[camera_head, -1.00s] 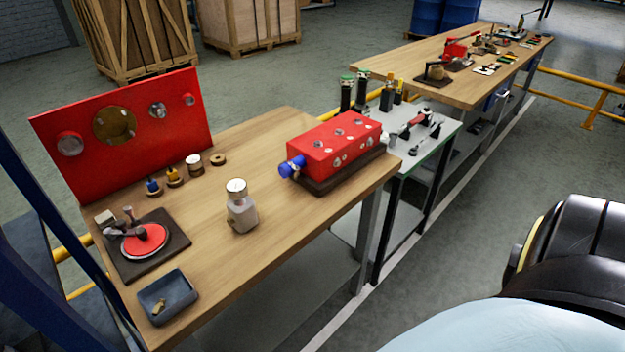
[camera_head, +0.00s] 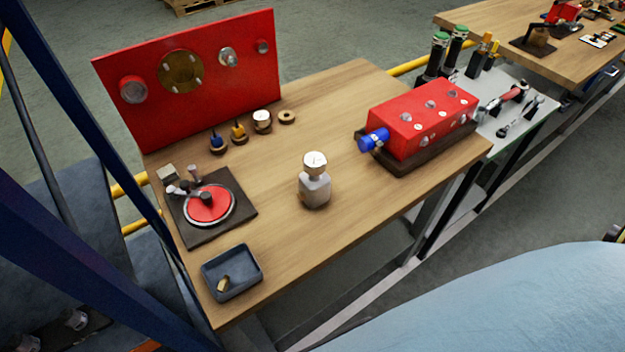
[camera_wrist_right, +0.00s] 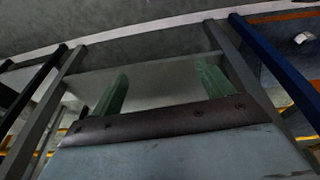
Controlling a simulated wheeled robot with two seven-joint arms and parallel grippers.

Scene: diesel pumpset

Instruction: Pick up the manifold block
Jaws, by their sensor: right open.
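A red block (camera_head: 424,118) with several round metal ports and a blue fitting (camera_head: 373,139) at its left end rests on a dark base (camera_head: 408,168) at the right of the wooden bench. A small grey block (camera_head: 315,190) with a white-faced gauge (camera_head: 315,163) on top stands upright near the bench middle. I cannot tell for certain which of these is the manifold block. My right gripper (camera_wrist_right: 165,90) shows in the right wrist view with its two green fingers wide apart and nothing between them. Neither gripper shows in the head view.
A red panel (camera_head: 192,82) stands along the bench's back. A dark plate with a red disc (camera_head: 208,204) and a blue-grey tray (camera_head: 232,272) are at the left. Several small fittings (camera_head: 239,132) sit before the panel. Bare wood (camera_head: 350,220) lies in front of the gauge.

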